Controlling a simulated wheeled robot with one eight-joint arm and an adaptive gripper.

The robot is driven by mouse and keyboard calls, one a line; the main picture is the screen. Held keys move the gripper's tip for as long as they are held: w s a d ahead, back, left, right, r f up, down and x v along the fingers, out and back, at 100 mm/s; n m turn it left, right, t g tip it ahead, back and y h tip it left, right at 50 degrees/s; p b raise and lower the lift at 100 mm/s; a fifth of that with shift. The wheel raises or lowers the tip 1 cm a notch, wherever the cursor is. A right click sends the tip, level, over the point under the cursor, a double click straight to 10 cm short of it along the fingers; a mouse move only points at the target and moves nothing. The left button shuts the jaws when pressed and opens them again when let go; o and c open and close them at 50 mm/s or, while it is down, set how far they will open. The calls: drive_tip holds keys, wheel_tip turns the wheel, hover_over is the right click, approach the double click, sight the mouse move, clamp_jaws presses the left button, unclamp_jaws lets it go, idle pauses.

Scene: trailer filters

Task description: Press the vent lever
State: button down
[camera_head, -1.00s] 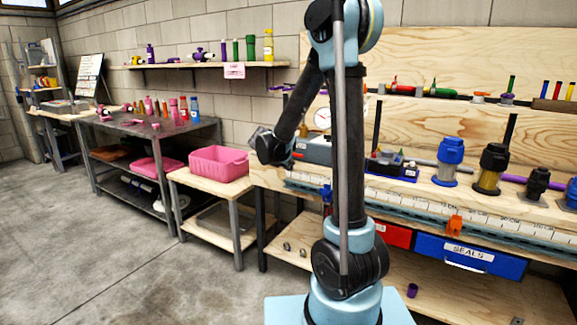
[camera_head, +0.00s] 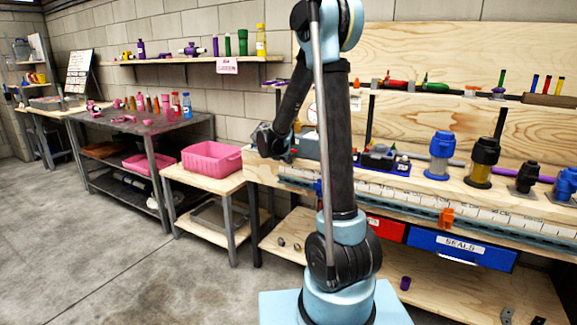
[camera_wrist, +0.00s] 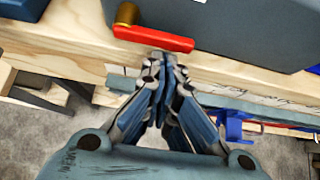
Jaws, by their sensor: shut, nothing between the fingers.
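The vent lever looks to be the red bar (camera_wrist: 152,38) in the wrist view. It is joined to a brass-coloured pivot (camera_wrist: 126,14) at the front of a grey-blue box (camera_wrist: 255,28). My gripper (camera_wrist: 162,62) is shut and empty, with its fingertips just below the lever's right half in the picture. They overlap or nearly touch its lower edge; contact cannot be told. The lever cannot be made out there.
The wooden bench (camera_head: 264,172) carries a blue tray of small parts (camera_head: 392,164) and several filter housings, including a blue one (camera_head: 441,153). A measuring strip (camera_head: 400,196) runs along its front. A pink bin (camera_head: 212,161) stands on a lower table to the left.

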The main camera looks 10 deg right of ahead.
drive_tip(key=shift+r, duration=0.35)
